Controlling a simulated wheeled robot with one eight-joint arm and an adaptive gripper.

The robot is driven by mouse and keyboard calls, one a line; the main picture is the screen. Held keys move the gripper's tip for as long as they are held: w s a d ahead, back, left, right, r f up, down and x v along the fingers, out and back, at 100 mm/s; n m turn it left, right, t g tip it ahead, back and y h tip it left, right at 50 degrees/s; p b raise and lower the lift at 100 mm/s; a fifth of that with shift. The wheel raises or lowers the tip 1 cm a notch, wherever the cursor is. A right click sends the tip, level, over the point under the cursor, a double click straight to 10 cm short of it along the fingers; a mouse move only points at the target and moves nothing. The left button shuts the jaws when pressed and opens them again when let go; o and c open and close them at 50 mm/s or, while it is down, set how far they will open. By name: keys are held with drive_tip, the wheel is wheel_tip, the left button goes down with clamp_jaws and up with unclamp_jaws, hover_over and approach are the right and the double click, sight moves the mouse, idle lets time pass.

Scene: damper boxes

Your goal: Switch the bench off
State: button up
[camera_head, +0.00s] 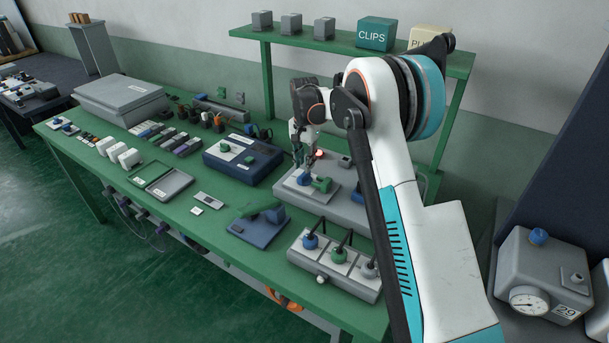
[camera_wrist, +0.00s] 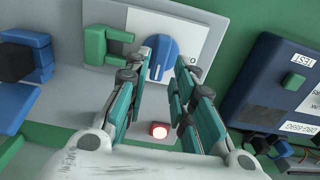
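The grey bench unit (camera_head: 345,207) stands on the green table and has a light plate with a blue rotary knob (camera_head: 305,180) and a green handle-shaped part (camera_head: 322,185). A red lamp (camera_head: 319,154) on it glows. In the wrist view the blue knob (camera_wrist: 163,50) has a white pointer line, and the letter O is printed to its right. The lit red lamp (camera_wrist: 159,130) and the green part (camera_wrist: 107,46) also show. My gripper (camera_wrist: 164,58) is pointed down over the knob, its fingers apart, one on each side of it. I cannot tell whether they touch it.
A dark blue box (camera_head: 243,160) stands to the left. A grey box with several knobs and cables (camera_head: 335,262) and a blue block with a green lever (camera_head: 258,225) are in front. A green shelf (camera_head: 350,57) rises behind.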

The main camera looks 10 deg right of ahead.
sight(305, 177)
drive_tip(key=shift+f+b, duration=0.5)
drive_tip(key=shift+f, duration=1.8)
clamp_jaws()
